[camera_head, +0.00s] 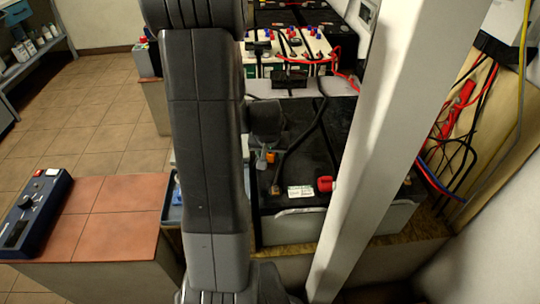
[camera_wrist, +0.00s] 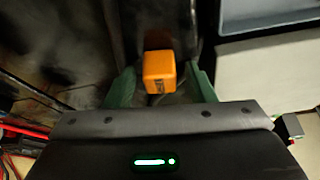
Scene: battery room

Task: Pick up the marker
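I cannot make out a marker for certain in either view. In the wrist view my gripper (camera_wrist: 162,74) has its two green fingers apart. An orange block-like piece (camera_wrist: 158,67) shows between them, with gaps on both sides, so it does not look gripped. Whether it lies between the fingertips or beyond them is unclear. In the head view, a small orange piece (camera_head: 271,158) shows on the black battery (camera_head: 310,150), beside my arm. My arm hides much of the middle of this view.
A red clamp (camera_head: 325,184) and a white label (camera_head: 300,192) are on the battery. Black cables cross it. A pale post (camera_head: 385,130) stands to the right. A blue tray (camera_head: 173,213) is partly hidden by my arm. A blue control box (camera_head: 35,210) sits on the red-tiled bench (camera_head: 115,205).

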